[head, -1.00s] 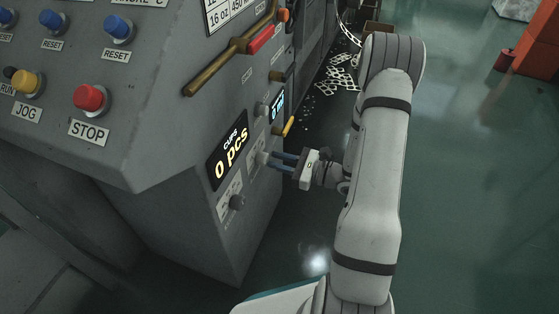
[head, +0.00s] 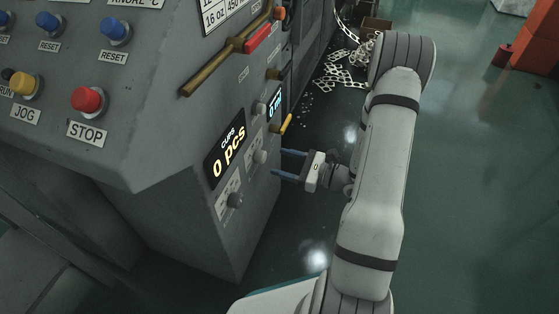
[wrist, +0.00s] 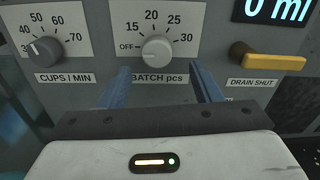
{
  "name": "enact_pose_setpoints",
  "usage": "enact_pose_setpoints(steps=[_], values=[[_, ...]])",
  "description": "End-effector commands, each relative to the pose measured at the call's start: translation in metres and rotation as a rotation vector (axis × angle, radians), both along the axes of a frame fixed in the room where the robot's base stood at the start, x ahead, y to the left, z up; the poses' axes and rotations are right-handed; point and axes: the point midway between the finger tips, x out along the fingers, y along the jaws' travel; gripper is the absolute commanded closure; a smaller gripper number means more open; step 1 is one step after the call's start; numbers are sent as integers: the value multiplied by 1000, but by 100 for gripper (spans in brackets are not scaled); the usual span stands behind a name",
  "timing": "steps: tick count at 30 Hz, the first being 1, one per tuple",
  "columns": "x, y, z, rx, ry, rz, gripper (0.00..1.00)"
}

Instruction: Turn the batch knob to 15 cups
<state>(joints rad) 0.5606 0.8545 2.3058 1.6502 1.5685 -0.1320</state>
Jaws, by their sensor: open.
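The pale round batch knob (wrist: 156,49) is on the panel at the centre of the wrist view, above the label "BATCH pcs". Its scale runs from OFF through 15, 20 and 25 to 30. Its pointer is too faint to read surely. The same knob (head: 260,157) shows in the head view beside the cups display (head: 226,155), which reads 0 pcs. My gripper (head: 279,162) is open and empty, a short way out from the knob. In the wrist view its blue fingers (wrist: 158,74) lie to either side below the knob, not touching it.
A dark cups-per-minute knob (wrist: 43,50) is to the left of the batch knob. A yellow drain handle (wrist: 270,59) juts out on the right. A red stop button (head: 91,98) is higher on the console.

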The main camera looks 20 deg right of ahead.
Motion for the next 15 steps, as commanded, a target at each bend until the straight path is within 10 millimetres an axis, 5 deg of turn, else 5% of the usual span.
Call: enact_pose_setpoints(steps=[15], values=[[-21, -32, 0, 0, 0, -6, 42]])
